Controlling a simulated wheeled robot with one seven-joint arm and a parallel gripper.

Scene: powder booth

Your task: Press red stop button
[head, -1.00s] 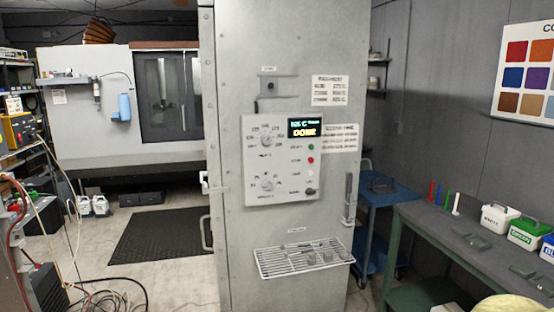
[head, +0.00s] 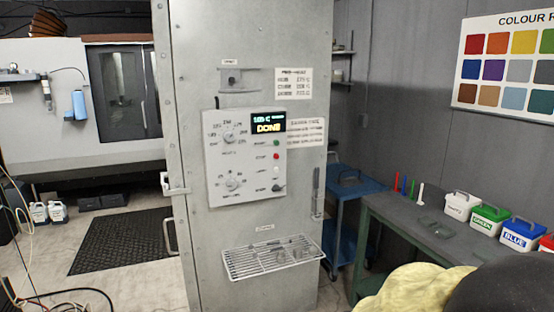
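The red stop button (head: 276,156) is a small round button on the white control panel (head: 225,180) of a tall grey cabinet (head: 190,60). It sits below a green button (head: 276,143) and above a pale one (head: 276,171), with a dark knob (head: 278,188) lowest. The display (head: 267,122) reads "DONE" under a temperature line. Two dials are left of the buttons. My gripper is not in view, and nothing touches the panel.
A wire rack (head: 272,258) juts out below the panel. A workbench (head: 400,212) with labelled tubs (head: 490,218) stands at right, a blue cart (head: 345,195) behind it. A yellowish rounded shape (head: 415,288) and a dark one fill the lower right. Cables lie on the floor at left.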

